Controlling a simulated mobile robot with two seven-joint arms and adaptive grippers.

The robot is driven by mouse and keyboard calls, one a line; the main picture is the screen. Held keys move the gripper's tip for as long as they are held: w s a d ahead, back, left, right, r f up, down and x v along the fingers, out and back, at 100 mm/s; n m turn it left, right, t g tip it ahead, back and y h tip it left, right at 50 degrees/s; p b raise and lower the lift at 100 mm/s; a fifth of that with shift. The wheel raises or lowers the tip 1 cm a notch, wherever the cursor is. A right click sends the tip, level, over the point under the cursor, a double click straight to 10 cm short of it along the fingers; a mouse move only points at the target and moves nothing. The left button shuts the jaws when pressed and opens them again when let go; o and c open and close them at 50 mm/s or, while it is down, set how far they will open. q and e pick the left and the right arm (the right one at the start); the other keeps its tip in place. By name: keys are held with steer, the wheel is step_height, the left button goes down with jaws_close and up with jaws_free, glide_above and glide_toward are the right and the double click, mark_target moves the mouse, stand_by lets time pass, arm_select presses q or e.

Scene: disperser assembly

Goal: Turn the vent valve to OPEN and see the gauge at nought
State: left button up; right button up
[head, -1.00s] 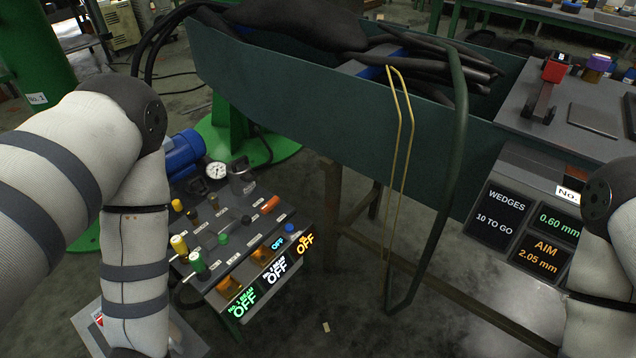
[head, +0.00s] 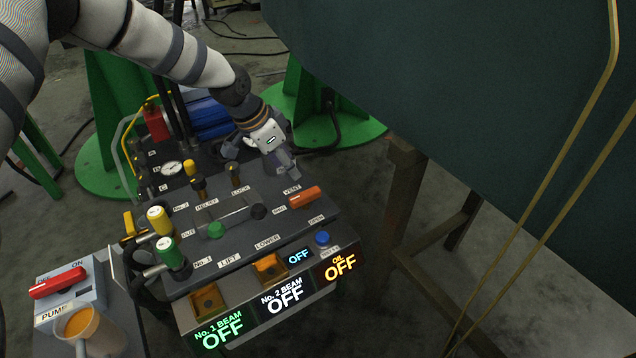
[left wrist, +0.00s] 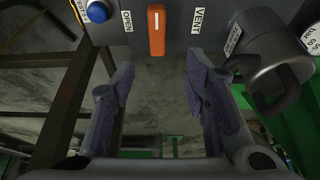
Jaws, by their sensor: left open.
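The orange vent valve handle (head: 304,197) lies at the right end of the valve panel, between the labels VENT and OPEN. The left wrist view shows the handle (left wrist: 156,32) at top middle, with OPEN to its left and VENT to its right. My left gripper (head: 284,168) is open above the panel's back right, close to the handle. In the left wrist view its two fingers (left wrist: 158,72) are apart and empty, one on each side of the handle's line, short of it. The white gauge (head: 172,168) is at the panel's back left; its needle is too small to read.
Green (head: 168,252) and yellow (head: 160,221) knobbed levers stand at the panel's left. A blue button (head: 322,238) is near the handle. A pump box with a red lever (head: 58,283) and a mug (head: 88,330) are at lower left. A dark grey pot (left wrist: 280,72) is beside my right-hand finger.

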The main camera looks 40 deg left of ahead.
mark_target(305, 193)
arm_select(q)
steer(key=b+x, duration=0.1)
steer(key=x, duration=0.2)
steer(key=b+x, duration=0.2)
steer(key=x, duration=0.1)
steer(key=s+b+x, duration=0.1)
steer(key=b+x, duration=0.1)
steer(key=x, duration=0.2)
steer(key=shift+f, duration=0.3)
steer(key=shift+w+d+f, duration=0.1)
steer(key=shift+w+f, duration=0.15)
steer(key=shift+f, duration=0.2)
steer(key=shift+r, duration=0.1)
arm_select(e)
steer(key=shift+g, duration=0.5)
steer(key=s+f, duration=0.1)
steer(key=f, duration=0.2)
steer(key=s+f, duration=0.1)
steer(key=shift+s+a+f, duration=0.15)
steer(key=shift+s+f, duration=0.15)
arm_select(q)
steer(key=shift+c, duration=0.3)
jaws_close()
